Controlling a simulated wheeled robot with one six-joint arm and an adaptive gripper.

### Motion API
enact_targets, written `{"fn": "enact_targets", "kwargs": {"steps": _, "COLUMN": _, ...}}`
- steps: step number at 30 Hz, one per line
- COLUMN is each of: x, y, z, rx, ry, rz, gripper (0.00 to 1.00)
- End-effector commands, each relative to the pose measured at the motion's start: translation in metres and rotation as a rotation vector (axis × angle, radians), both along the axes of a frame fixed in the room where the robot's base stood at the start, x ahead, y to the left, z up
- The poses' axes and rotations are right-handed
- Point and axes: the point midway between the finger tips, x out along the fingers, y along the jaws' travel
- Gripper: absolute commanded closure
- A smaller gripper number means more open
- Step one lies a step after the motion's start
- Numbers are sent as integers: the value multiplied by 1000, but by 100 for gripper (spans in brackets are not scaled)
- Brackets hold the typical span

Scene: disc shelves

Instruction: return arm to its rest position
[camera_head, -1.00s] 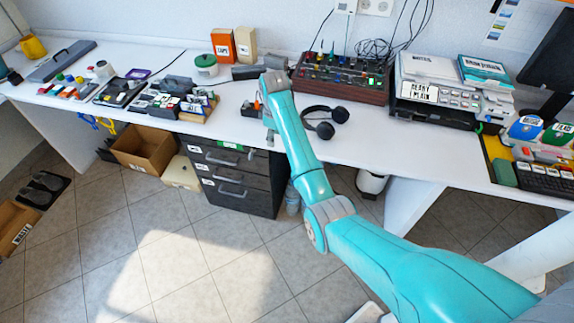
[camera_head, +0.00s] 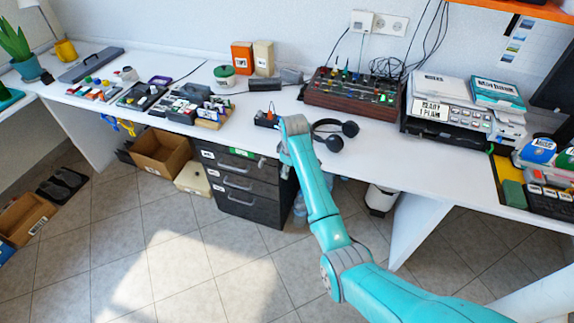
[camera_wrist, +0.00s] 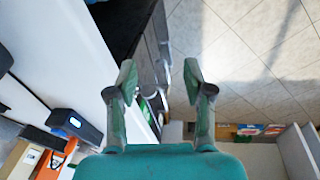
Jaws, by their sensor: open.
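My turquoise arm reaches from the lower right of the head view to the front edge of the white desk (camera_head: 400,160). My gripper (camera_wrist: 160,78) is open in the wrist view, with its two fingers apart and nothing between them. In the head view the gripper shows only small and partly hidden below my wrist, in front of the dark drawer unit (camera_head: 247,207). The wrist view looks down past the desk edge to the tiled floor.
Black headphones (camera_head: 333,142) lie on the desk just right of my wrist. Behind stand a wooden-sided control panel (camera_head: 350,99) and a printer (camera_head: 450,104). A cardboard box (camera_head: 160,153) stands on the floor left of the drawers. The floor in front is clear.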

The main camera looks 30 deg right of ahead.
Motion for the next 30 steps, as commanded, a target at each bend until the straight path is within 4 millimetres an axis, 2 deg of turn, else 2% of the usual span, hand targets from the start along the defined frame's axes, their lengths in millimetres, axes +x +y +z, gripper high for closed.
{"fn": "enact_targets", "kwargs": {"steps": 8, "x": -1, "y": 1, "z": -2, "rx": 0, "ry": -1, "rz": -1, "gripper": 49}}
{"fn": "enact_targets", "kwargs": {"steps": 11, "x": -7, "y": 6, "z": -13, "rx": -2, "ry": -15, "rz": -7, "gripper": 49}}
{"fn": "enact_targets", "kwargs": {"steps": 14, "x": -21, "y": 16, "z": -37, "rx": -4, "ry": -46, "rz": -22, "gripper": 49}}
{"fn": "enact_targets", "kwargs": {"steps": 21, "x": -74, "y": 50, "z": -100, "rx": -9, "ry": -173, "rz": -78, "gripper": 49}}
{"fn": "enact_targets", "kwargs": {"steps": 25, "x": -107, "y": 68, "z": -124, "rx": -5, "ry": -242, "rz": -107, "gripper": 49}}
{"fn": "enact_targets", "kwargs": {"steps": 30, "x": -155, "y": 90, "z": -145, "rx": 8, "ry": -335, "rz": -144, "gripper": 49}}
